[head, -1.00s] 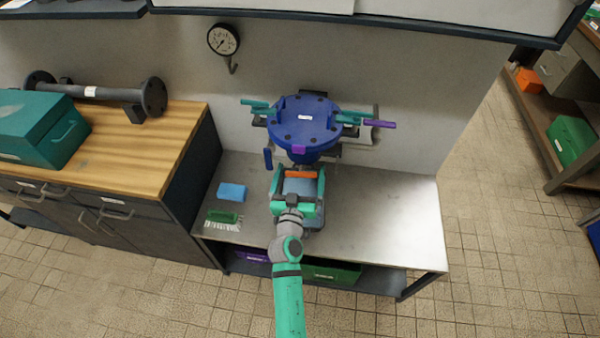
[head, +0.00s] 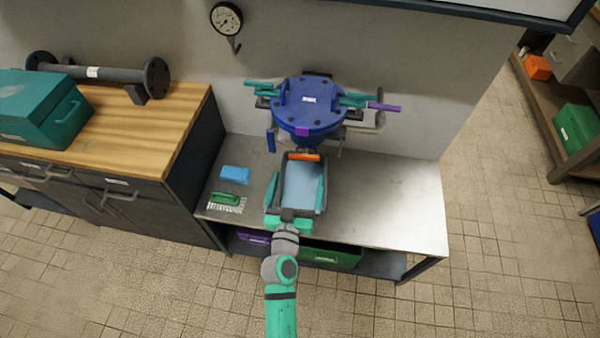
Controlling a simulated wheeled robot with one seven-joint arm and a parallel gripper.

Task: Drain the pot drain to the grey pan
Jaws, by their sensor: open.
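The blue pot (head: 308,106) is fixed near the wall above the grey bench, with its lid on. Below its front is an orange lever (head: 304,157), seemingly on the pot drain. The drain outlet itself is hidden from above. A grey pan (head: 302,184) with a dark rim sits on the bench in front of and partly below the pot. I cannot see any liquid clearly in it. My gripper (head: 297,179) is open over the pan, its green fingers along the pan's left and right sides, pointing toward the pot. Contact with the pan cannot be told.
A light blue block (head: 235,175) and a green brush (head: 226,200) lie on the bench (head: 395,205) at left. The bench's right side is clear. Teal and purple (head: 384,107) handles stick out beside the pot. A wooden-topped cabinet (head: 150,130) stands at left.

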